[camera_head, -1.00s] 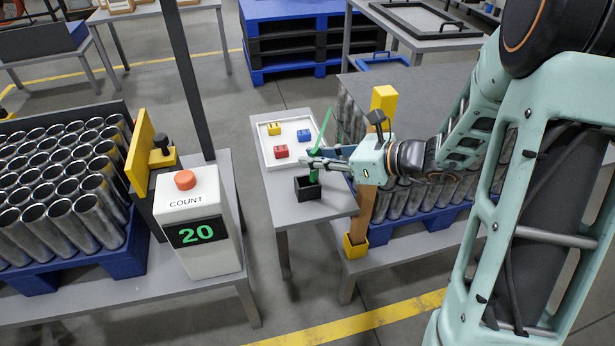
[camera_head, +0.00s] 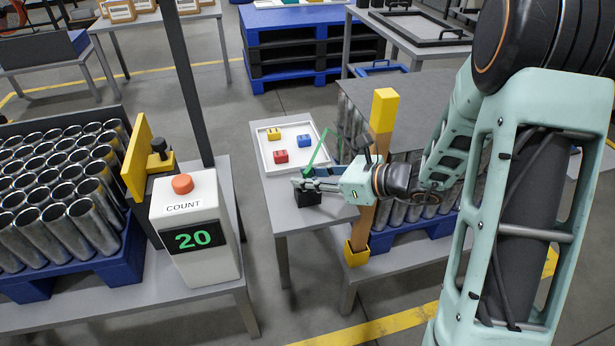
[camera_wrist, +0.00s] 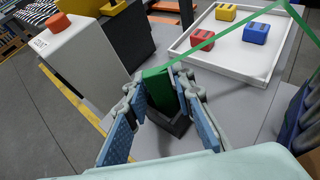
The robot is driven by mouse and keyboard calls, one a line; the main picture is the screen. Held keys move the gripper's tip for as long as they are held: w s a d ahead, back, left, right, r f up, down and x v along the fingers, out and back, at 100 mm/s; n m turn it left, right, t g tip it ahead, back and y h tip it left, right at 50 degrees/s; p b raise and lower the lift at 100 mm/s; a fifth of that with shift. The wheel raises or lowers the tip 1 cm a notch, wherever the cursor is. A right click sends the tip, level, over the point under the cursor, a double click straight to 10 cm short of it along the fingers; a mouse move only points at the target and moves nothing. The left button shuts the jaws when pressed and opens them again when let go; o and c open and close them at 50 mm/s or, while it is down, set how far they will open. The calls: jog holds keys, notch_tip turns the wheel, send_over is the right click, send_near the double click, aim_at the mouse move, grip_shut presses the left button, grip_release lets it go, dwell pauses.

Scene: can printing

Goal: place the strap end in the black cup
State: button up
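The green strap end (camera_wrist: 159,92) stands upright in the mouth of the small black cup (camera_wrist: 178,127) in the wrist view. A thin green strap (camera_wrist: 229,33) runs from its top up to the right. My gripper (camera_wrist: 160,92) is open, with its blue-padded fingers spread on either side of the strap end and cup. In the head view the black cup (camera_head: 311,197) stands on the small grey table, and my gripper (camera_head: 300,180) is low over it. The fingers hide most of the strap end there; the green strap (camera_head: 318,152) slants up from it.
A white tray (camera_head: 262,152) with red, yellow and blue blocks lies behind the cup. A yellow-capped wooden post (camera_head: 383,115) stands right of it. A COUNT box (camera_head: 195,240) showing 20 stands left, beside a rack of metal cans (camera_head: 60,185).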

jog(key=shift+o, duration=1.1)
jog(key=shift+r, duration=0.15)
jog(key=shift+s+d+r+p, duration=0.1)
jog(key=shift+d+r+p, duration=0.1)
jog(key=shift+d+p, duration=0.1)
jog(key=p+v, duration=0.2)
jog(key=v, duration=0.9)
jog(key=shift+s, duration=0.2)
jog(key=shift+d, duration=0.1)
